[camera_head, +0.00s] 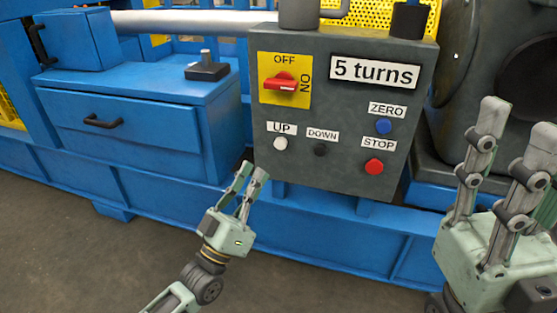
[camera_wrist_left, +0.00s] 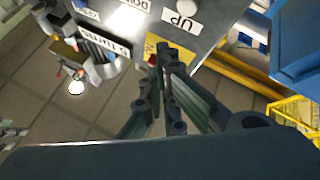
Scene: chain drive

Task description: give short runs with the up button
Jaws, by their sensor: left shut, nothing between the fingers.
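The grey control box (camera_head: 330,185) carries a white button (camera_head: 280,144) under the label UP (camera_head: 282,128). The UP label also shows upside down in the left wrist view (camera_wrist_left: 181,19), with part of the white button (camera_wrist_left: 187,4) at the top edge. My left gripper (camera_head: 254,170) is shut and empty, below and left of the UP button, apart from it. Its closed fingers also show in the left wrist view (camera_wrist_left: 168,52). My right gripper (camera_head: 518,120) is open and empty at the right, clear of the box.
A black button (camera_head: 320,150) under DOWN, a blue ZERO button (camera_head: 384,126) and a red STOP button (camera_head: 374,167) share the panel. The red switch (camera_head: 283,83) lies horizontal, towards ON. A sign (camera_head: 374,72) reads "5 turns". A blue drawer cabinet (camera_head: 130,120) stands left.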

